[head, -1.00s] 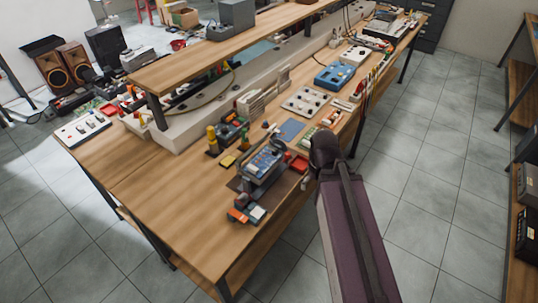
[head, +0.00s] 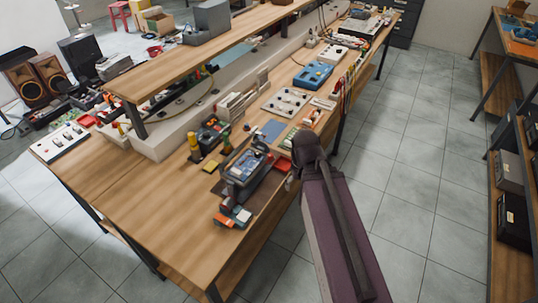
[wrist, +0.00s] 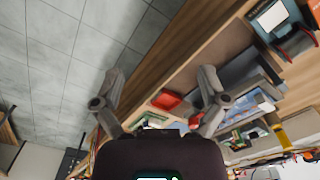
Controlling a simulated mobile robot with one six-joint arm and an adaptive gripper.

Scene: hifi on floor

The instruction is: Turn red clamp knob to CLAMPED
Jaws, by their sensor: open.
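A blue-grey device (head: 246,168) with a panel on top stands on a dark mat near the front edge of the workbench. A red block (head: 282,165) lies to its right, and a red item shows in the wrist view (wrist: 166,100). An orange, red and pale item (head: 232,215) sits in front of the device. I cannot tell which red part is the clamp knob, nor read any CLAMPED marking. My gripper (wrist: 161,85) is open in the wrist view, its fingers apart with nothing held between them. In the head view my arm hides the fingertips, just right of the device.
The wooden workbench (head: 130,215) has bare top at its near left. A raised shelf (head: 190,65) runs along its back. A grey knob panel (head: 287,102) and a blue box (head: 313,75) stand farther along. Tiled floor (head: 415,170) is free to the right.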

